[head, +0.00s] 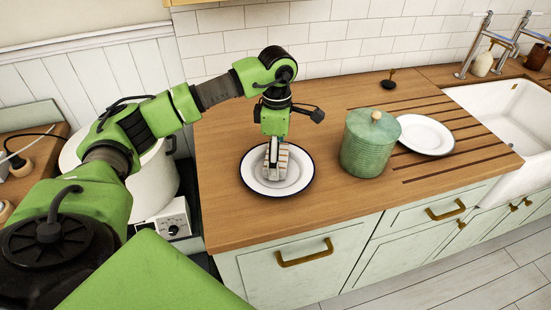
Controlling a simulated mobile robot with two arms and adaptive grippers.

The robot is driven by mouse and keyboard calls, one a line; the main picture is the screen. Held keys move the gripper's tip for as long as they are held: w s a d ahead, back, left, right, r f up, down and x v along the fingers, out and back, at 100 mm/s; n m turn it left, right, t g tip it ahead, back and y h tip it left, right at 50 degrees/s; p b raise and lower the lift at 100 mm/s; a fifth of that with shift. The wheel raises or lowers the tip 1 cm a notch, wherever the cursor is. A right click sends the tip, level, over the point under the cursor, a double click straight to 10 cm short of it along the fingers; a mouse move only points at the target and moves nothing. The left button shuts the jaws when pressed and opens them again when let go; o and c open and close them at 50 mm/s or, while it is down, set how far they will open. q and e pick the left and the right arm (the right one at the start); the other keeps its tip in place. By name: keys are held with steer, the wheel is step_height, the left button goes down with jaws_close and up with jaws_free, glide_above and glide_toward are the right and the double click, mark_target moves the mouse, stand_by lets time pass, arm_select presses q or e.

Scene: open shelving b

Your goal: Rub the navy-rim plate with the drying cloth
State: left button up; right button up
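The navy-rim plate (302,185) lies flat on the wooden counter, white with a thin dark rim. My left gripper (273,158) points down over the middle of the plate. It is shut on the drying cloth (282,172), a pale, bunched piece with darker lines. The cloth sits low within the plate's rim and appears to touch its surface. The fingers partly hide the cloth, and the cloth hides the plate's centre. My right gripper is not in view.
A green lidded canister (367,148) stands right of the plate. Behind it, a second white plate (428,137) lies on the grooved drainboard, beside the sink (510,105). A large white pot (153,185) stands left of the counter. Counter around the navy-rim plate is clear.

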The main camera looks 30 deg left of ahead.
mark_target(280, 165)
arm_select(q)
steer(key=shift+s+d+f, duration=0.15)
steer(key=shift+s+d, duration=1.05)
steer(key=shift+d, duration=0.15)
steer(key=shift+w+a+b, duration=0.35)
steer(key=shift+w+a, duration=0.2)
steer(key=shift+w, duration=0.05)
steer(key=shift+w+a, duration=0.65)
steer(key=shift+a, duration=0.1)
steer(key=shift+r, duration=0.25)
steer(key=shift+r+p, duration=1.75)
steer(key=shift+r, duration=1.1)
steer(key=shift+r, duration=0.1)
steer(key=shift+r+p, duration=1)
steer(key=shift+r, duration=0.45)
